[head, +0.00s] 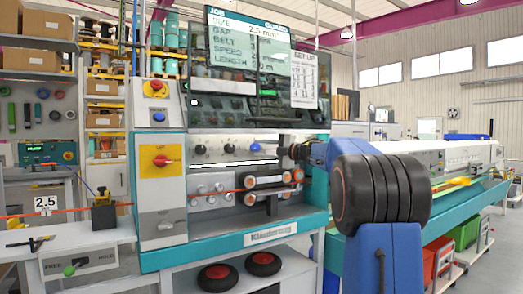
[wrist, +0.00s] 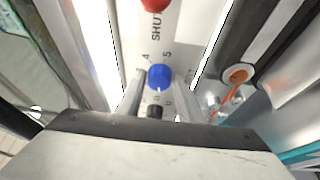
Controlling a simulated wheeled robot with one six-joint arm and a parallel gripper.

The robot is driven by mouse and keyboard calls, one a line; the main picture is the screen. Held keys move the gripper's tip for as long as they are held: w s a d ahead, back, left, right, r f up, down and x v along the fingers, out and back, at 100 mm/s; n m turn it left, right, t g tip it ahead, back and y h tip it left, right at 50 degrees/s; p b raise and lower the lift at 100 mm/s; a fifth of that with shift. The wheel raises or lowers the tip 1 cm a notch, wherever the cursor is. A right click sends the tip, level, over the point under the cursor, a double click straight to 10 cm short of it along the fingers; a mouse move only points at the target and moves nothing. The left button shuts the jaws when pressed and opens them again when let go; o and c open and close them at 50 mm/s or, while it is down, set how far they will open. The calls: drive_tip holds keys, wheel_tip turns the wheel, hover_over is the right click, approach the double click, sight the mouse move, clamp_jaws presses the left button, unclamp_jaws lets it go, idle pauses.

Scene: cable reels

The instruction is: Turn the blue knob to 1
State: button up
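The blue knob (head: 255,147) is at the right end of a row of knobs on the machine's light panel. In the wrist view the blue knob (wrist: 159,77) lies straight ahead, with the printed digits 4 and 5 on the panel beside it. Its pointer and the digit 1 cannot be made out. My gripper (wrist: 158,91) is open, with one grey finger on each side of the view and the knob lined up between them. I cannot tell whether the fingers touch it. In the head view my arm reaches in from the right, and the fingertips are not clear.
Black knobs (head: 231,149) sit left of the blue one; a black knob (wrist: 155,111) shows close to it in the wrist view. A red knob (wrist: 155,4) is at the top. Rollers (head: 272,180) and an orange cable lie below the panel. A screen (head: 245,55) overhangs it.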

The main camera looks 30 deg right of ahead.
drive_tip(key=shift+o, duration=0.9)
drive_tip(key=v, duration=1.7)
drive_tip(key=shift+s, duration=0.2)
drive_tip(key=shift+r, duration=0.1)
drive_tip(key=s+a+m+t+h, duration=0.25)
drive_tip(key=a+m+h, duration=0.45)
drive_tip(key=m+h, duration=0.5)
drive_tip(key=s+a+f+m+g+y, duration=0.1)
drive_tip(key=s+a+f+m+g, duration=0.2)
drive_tip(key=s+a+f, duration=0.4)
drive_tip(key=s+a+f+m+g+y, duration=0.1)
drive_tip(key=s+a+f+m+g, duration=0.3)
drive_tip(key=s+f, duration=1.2)
drive_tip(key=s+a+f+m+g+y, duration=0.2)
drive_tip(key=s+a+f+g, duration=0.5)
drive_tip(key=f, duration=1.2)
drive_tip(key=s+a+m, duration=0.1)
drive_tip(key=s+a, duration=0.3)
drive_tip(key=a, duration=0.1)
drive_tip(key=shift+a+m, duration=0.2)
drive_tip(key=shift+m, duration=0.2)
